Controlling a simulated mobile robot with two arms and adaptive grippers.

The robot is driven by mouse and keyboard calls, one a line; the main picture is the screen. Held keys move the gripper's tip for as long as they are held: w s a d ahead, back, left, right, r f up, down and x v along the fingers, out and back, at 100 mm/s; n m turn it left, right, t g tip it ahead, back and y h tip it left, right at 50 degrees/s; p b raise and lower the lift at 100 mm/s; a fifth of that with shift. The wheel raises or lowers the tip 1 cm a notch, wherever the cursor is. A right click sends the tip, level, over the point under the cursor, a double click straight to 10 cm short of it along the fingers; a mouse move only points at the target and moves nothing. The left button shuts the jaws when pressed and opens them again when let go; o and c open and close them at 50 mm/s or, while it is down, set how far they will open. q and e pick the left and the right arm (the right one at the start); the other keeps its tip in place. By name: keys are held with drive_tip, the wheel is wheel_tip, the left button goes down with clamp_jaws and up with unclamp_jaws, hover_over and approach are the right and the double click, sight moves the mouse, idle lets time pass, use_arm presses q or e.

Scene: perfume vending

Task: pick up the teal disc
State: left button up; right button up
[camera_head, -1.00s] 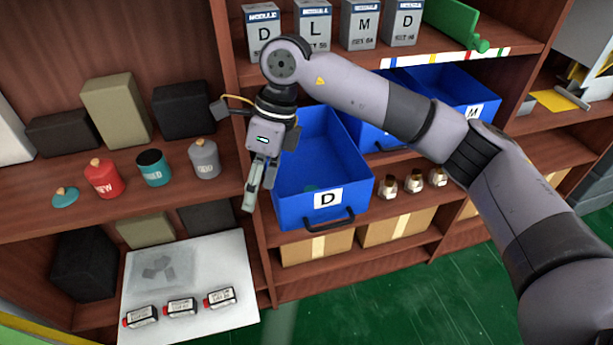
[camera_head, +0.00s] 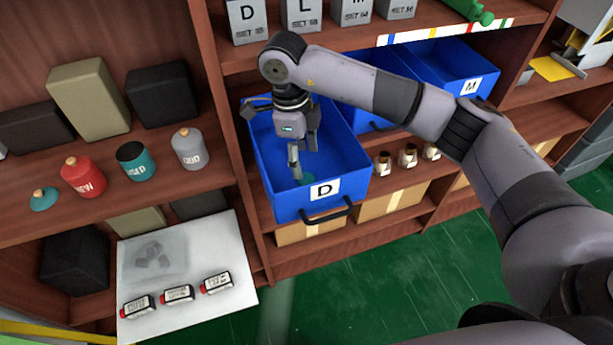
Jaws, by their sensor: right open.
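A teal disc (camera_head: 308,179) lies on the floor of the blue bin (camera_head: 285,204) labelled D, partly hidden by my gripper. My right gripper (camera_head: 295,176) reaches down into this bin, with its fingers pointing down just left of the disc. It is open, and I see nothing held in it. Whether a fingertip touches the disc cannot be told. A teal lid with a wooden knob (camera_head: 43,199) lies on the left shelf, beside the red jar (camera_head: 84,177). My left gripper is not in view.
The bin's walls stand around my gripper. A lidless teal jar (camera_head: 136,163) and a grey jar (camera_head: 190,148) stand on the left shelf. Several small bottles (camera_head: 407,156) stand right of the bin. A white board (camera_head: 190,318) with red-capped bottles is lower left.

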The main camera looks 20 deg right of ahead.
sight(306, 178)
drive_tip(key=shift+f, duration=0.6)
drive_tip(key=f, duration=0.1)
drive_tip(key=f+p, duration=0.1)
drive_tip(key=f, duration=0.1)
drive_tip(key=f+p, duration=0.1)
drive_tip(key=shift+s+d+f, duration=0.15)
drive_tip(key=shift+d+f, duration=0.05)
drive_tip(key=shift+d, duration=0.1)
drive_tip(key=shift+f, duration=0.4)
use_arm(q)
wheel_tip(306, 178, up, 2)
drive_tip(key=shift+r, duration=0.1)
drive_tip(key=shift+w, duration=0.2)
use_arm(e)
drive_tip(key=c, duration=0.9)
